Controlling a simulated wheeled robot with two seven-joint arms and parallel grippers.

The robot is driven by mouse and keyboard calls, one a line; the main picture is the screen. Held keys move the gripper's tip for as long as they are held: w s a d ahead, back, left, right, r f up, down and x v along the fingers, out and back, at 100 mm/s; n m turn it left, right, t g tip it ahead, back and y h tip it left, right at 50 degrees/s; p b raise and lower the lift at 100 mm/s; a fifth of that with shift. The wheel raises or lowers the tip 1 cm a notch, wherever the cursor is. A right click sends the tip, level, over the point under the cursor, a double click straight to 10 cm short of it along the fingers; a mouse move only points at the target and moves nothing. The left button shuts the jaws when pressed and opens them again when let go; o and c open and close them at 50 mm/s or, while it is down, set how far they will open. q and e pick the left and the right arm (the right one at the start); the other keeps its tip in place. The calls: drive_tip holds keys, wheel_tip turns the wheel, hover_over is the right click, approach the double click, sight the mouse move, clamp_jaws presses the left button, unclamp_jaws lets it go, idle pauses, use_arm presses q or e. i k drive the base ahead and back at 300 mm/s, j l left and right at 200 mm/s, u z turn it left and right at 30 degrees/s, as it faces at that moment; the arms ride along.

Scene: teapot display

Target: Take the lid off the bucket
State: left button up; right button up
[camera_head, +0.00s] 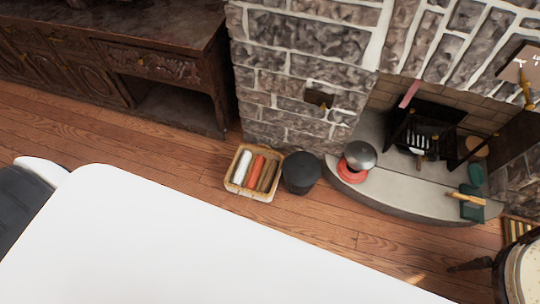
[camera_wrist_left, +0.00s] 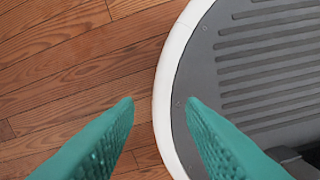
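A dark grey, nearly black round bucket (camera_head: 301,175) stands upright on the wooden floor in the head view, beside the stone hearth. Its flat dark top (camera_head: 302,163) looks like a lid in place, but the seam between lid and bucket is too small to make out. My left gripper (camera_wrist_left: 158,103) shows in the left wrist view with its two green fingers apart and nothing between them. It hangs above the floor and the edge of my base, away from the bucket. The left fingers do not show in the head view, and my right gripper is in neither view.
A wicker basket (camera_head: 229,179) with several rolls stands just left of the bucket. A silver pot (camera_head: 360,154) on a red base sits on the raised hearth (camera_head: 400,200) at right. A dark cabinet (camera_head: 120,50) stands at back left. Wooden floor (camera_head: 300,225) is clear in front.

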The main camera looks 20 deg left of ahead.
sight(303, 169)
drive_tip(key=k+j+u, duration=0.2)
drive_tip(key=i+j+z, duration=0.2)
drive_tip(key=j, duration=0.15)
drive_tip(key=i+j+z, duration=0.25)
drive_tip(key=j+z, duration=0.2)
drive_tip(key=j, duration=0.3)
drive_tip(key=i, duration=0.05)
